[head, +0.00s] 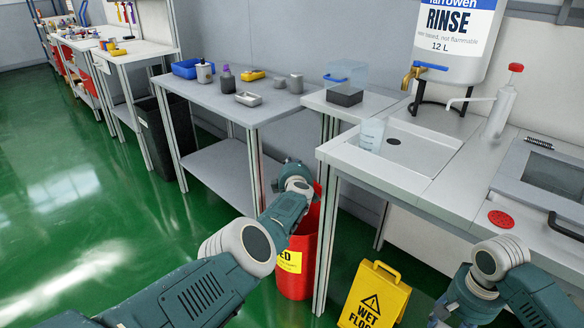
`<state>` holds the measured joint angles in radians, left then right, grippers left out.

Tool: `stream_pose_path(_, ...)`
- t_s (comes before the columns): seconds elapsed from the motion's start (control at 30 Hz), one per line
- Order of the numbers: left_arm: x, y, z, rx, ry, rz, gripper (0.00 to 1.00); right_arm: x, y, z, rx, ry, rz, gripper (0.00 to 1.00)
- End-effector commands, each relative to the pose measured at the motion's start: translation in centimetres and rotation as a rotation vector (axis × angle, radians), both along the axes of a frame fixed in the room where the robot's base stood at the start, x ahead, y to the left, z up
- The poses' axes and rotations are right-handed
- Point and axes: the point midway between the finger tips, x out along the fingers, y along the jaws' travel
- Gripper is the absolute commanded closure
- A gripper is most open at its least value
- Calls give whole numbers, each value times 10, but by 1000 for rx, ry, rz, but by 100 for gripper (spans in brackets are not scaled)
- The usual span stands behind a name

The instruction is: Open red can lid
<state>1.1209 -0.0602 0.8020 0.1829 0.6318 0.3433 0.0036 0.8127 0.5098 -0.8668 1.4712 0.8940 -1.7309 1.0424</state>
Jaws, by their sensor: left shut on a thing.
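The red can (298,268) stands on the floor between the grey table and the sink bench, with a yellow label on its front. My left arm reaches across its top and covers much of it. A narrow red strip, probably its lid (318,189), shows upright just right of my left wrist. My left gripper (291,170) is above the can, at the lid. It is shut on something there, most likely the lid. Its fingertips are hidden by my own wrist.
A yellow wet-floor sign (375,297) stands right of the can. The sink bench (360,165) edge and leg are close to my left wrist on the right. The grey table (228,106) is behind on the left. The green floor at left is clear.

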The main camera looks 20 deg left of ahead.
Motion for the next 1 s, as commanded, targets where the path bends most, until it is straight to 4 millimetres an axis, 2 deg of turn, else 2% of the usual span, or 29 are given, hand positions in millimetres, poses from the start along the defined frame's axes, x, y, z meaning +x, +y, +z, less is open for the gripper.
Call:
stream_pose_path(0.3,0,-1,-1,-6,0,0,100,0,0,0,0,0,0,76)
stream_pose_path(0.33,0,-1,-1,-5,-1,0,82,0,0,0,0,0,0,76)
stream_pose_path(0.4,0,-1,-1,-5,0,-1,68,0,0,0,0,0,0,76)
stream_pose_path(0.43,0,-1,-1,-5,0,-1,65,0,0,0,0,0,0,76)
stream_pose_path(0.83,-1,0,0,-2,-1,0,65,0,0,2,0,0,0,76)
stream_pose_path(1.0,-10,4,-6,-1,1,3,65,0,0,10,0,0,0,76)
